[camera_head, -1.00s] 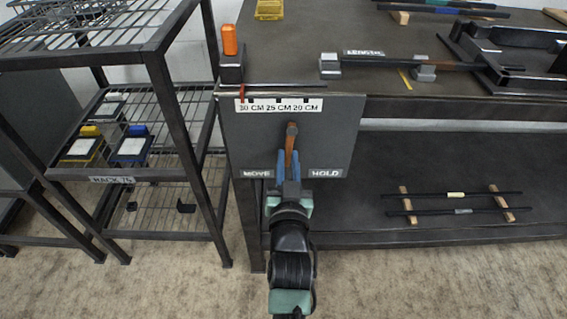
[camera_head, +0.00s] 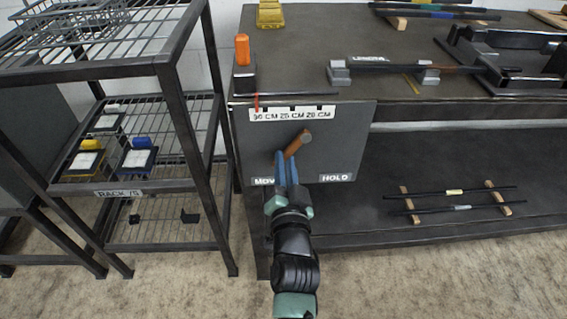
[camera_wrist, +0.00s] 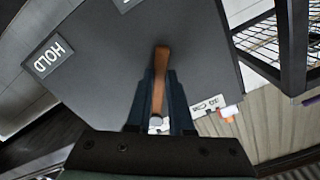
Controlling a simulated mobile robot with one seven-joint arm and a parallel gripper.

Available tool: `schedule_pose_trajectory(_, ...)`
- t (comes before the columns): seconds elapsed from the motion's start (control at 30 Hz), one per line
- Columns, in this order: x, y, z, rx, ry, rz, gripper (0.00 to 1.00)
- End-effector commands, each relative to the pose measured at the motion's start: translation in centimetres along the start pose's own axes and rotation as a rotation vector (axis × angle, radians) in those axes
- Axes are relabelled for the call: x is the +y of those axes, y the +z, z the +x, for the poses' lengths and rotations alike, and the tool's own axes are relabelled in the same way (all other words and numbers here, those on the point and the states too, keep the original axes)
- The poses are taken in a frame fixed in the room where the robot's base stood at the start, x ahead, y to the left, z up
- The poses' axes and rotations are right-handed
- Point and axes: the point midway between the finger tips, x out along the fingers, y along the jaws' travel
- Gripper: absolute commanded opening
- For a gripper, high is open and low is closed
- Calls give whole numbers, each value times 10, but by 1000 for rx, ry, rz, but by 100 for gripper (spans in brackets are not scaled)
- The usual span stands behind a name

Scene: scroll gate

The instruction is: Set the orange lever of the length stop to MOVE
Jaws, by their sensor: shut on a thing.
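The orange-brown lever (camera_head: 297,145) is on the dark front plate (camera_head: 352,140) of the length stop. It tilts, with its round pivot end at upper right and its lower end toward the MOVE label (camera_head: 264,181) at lower left. The HOLD label (camera_head: 337,177) is at lower right. My gripper (camera_head: 284,163) is shut on the lever's lower part, its blue fingers on both sides. In the wrist view the lever (camera_wrist: 161,75) runs between my fingers (camera_wrist: 160,110). My fingers partly cover the MOVE label in the head view.
A scale strip (camera_head: 291,114) with a red pointer (camera_head: 257,102) runs along the plate's top. An orange block (camera_head: 242,49) stands on the bench corner. A wire rack (camera_head: 165,130) stands to the left. Rods (camera_head: 455,200) lie on the lower shelf at right.

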Motion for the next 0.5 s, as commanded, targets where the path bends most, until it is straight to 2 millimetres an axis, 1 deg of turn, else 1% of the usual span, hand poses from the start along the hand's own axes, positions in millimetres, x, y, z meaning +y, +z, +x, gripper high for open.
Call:
schedule_pose_trajectory(0.33, -2, 1, 0, -2, -3, 9, 0)
schedule_pose_trajectory(0.37, -2, 1, 0, -2, -3, 9, 25)
schedule_pose_trajectory(0.5, -1, 0, 0, -1, -3, 7, 50)
